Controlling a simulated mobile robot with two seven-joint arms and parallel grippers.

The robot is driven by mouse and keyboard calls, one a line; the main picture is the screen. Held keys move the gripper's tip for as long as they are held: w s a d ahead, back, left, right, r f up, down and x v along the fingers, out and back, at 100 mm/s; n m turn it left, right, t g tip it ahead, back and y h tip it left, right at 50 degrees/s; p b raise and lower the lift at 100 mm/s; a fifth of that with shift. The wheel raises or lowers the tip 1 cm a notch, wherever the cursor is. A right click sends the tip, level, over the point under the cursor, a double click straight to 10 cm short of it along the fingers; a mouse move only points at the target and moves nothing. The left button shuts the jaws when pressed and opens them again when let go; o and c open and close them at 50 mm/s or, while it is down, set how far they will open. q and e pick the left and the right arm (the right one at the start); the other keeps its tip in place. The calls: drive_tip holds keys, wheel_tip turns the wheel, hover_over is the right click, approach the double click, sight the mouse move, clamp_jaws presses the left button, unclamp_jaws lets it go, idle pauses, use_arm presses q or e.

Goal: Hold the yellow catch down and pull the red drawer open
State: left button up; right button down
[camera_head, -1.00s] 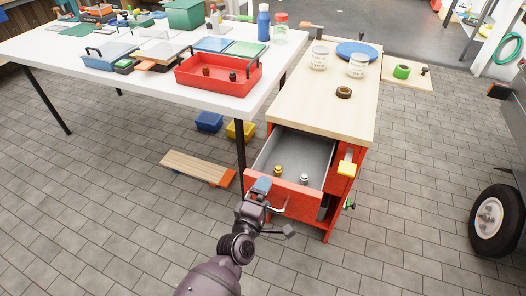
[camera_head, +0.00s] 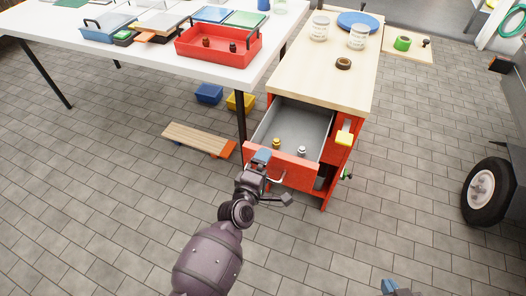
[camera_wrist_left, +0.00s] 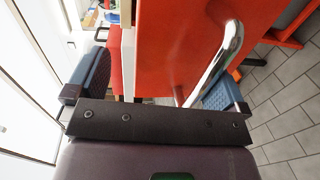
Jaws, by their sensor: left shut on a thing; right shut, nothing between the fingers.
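The red drawer (camera_head: 296,173) stands pulled out from the bench in the head view, its grey inside showing. A gold and a silver small piece lie in it. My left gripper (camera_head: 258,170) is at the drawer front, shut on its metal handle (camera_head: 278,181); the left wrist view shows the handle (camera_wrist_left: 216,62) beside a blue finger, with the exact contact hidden. The yellow catch (camera_head: 344,138) is on the bench's right front side, with nothing touching it. My right gripper (camera_head: 395,288) is at the bottom edge, partly cut off, shut and empty, well away from the catch.
A white table (camera_head: 150,62) with a red tray (camera_head: 218,53) stands at left. A wheel (camera_head: 484,190) is at right. The floor before the drawer is clear.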

use_arm(q)
drive_tip(key=shift+s+a+r, duration=0.1)
drive_tip(key=shift+s+r, duration=0.45)
drive_tip(key=shift+s, duration=0.25)
drive_tip(key=shift+c, duration=0.5)
drive_tip(key=shift+s+a+f, duration=0.2)
drive_tip(key=shift+s, duration=0.3)
drive_tip(key=shift+c, duration=1.2)
drive_tip(key=shift+s+a, duration=0.15)
drive_tip(key=shift+s, duration=0.15)
drive_tip(key=c, duration=0.4)
drive_tip(key=shift+s+a+f, duration=0.4)
drive_tip(key=shift+s, duration=0.9)
drive_tip(key=shift+s+a+f, duration=0.4)
drive_tip(key=shift+s+a, duration=0.05)
drive_tip(key=shift+s, duration=0.8)
drive_tip(key=shift+s+a+f, duration=0.4)
drive_tip(key=shift+s, duration=0.9)
drive_tip(key=shift+c, duration=0.2)
use_arm(e)
drive_tip(key=shift+r, duration=0.5)
drive_tip(key=shift+w+r, duration=0.1)
drive_tip(key=shift+r, duration=0.05)
